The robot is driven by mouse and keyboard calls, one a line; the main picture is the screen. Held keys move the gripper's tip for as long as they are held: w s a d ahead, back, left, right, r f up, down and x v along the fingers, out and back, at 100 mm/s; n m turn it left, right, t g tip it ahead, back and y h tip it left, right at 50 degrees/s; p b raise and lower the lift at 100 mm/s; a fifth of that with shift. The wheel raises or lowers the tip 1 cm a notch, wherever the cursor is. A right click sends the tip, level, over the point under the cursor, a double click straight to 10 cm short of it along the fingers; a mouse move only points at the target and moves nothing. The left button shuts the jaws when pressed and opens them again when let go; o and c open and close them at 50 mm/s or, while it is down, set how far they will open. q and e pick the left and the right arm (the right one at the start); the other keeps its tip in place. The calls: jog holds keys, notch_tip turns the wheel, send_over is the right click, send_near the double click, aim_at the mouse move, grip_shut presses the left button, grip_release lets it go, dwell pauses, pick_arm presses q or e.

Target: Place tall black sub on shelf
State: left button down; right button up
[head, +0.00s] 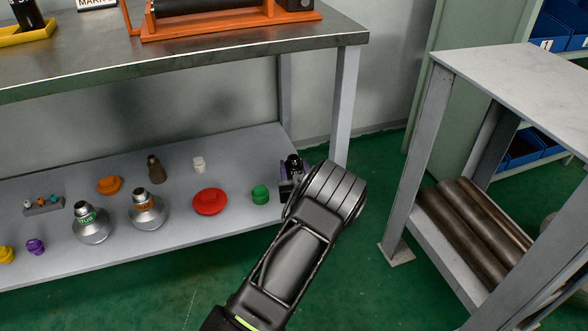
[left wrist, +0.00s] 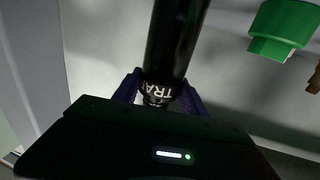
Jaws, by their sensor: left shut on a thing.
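A tall black cylinder (left wrist: 175,40) with white lettering near one end fills the upper middle of the left wrist view. It appears to be the tall black sub. My left gripper (left wrist: 158,95) is shut on it near the lettered end. In the head view my left gripper (head: 290,182) is at the right end of the grey lower shelf (head: 240,150), mostly hidden behind my wrist. Only the dark top of the sub (head: 293,163) shows there. I cannot tell whether the sub touches the shelf. My right gripper is not in view.
A green cap (head: 260,194) stands just left of the gripper, with a red disc (head: 210,201) beyond it. Silver flasks (head: 148,212) and small coloured parts stand further left. A table leg (head: 345,105) rises close on the right. The bench top (head: 220,55) overhangs the shelf.

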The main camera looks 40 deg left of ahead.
pick_arm(q)
jog(key=c, duration=0.6)
grip_release()
jog(key=shift+c, duration=0.2)
jog(key=shift+r, duration=0.1)
jog(key=shift+s+d+p, duration=0.25)
jog(key=shift+d+p, duration=0.05)
jog(key=p+v, duration=0.4)
jog(key=v, duration=0.7)
jog(key=shift+s, duration=0.1)
